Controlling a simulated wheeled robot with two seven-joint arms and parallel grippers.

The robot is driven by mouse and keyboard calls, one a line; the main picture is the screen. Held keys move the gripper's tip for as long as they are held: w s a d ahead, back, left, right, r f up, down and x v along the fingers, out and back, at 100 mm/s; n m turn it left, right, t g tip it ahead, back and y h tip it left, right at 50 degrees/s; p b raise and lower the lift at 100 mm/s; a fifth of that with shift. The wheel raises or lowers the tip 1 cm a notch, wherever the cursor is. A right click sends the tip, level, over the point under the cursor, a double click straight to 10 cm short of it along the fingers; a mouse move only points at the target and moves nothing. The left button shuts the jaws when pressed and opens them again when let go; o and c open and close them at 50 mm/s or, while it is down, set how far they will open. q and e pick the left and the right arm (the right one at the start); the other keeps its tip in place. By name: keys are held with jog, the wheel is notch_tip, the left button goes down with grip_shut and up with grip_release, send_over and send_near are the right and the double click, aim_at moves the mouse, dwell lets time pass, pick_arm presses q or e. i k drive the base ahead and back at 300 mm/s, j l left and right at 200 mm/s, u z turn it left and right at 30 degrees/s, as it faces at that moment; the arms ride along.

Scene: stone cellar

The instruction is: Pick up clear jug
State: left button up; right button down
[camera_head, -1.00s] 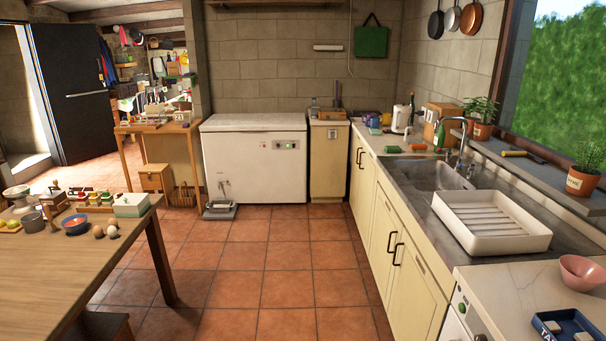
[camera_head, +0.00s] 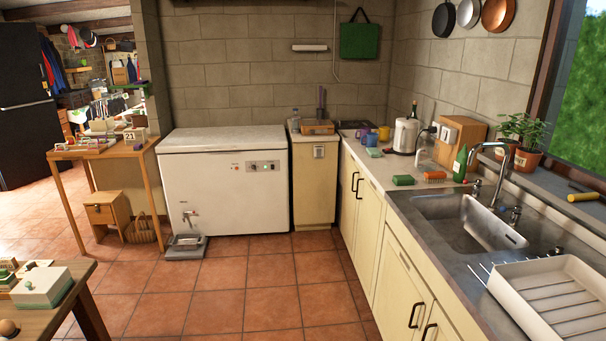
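A clear bottle (camera_head: 295,119) stands further back on the low cabinet beside the chest freezer. Neither of my grippers is in view.
The counter also holds a white kettle (camera_head: 405,136), green bottle (camera_head: 460,163), sink (camera_head: 470,222) with tap, and white drying rack (camera_head: 560,300). A wooden table (camera_head: 60,312) is at lower left. A white freezer (camera_head: 222,190) stands ahead. The tiled floor (camera_head: 245,295) between is clear.

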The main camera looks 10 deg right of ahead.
aim_at(429, 152)
jog(key=i+z, duration=0.4)
jog(key=i+j+z, duration=0.4)
jog(key=i, duration=0.2)
jog(key=i+j+z, duration=0.4)
jog(key=i+l, duration=0.1)
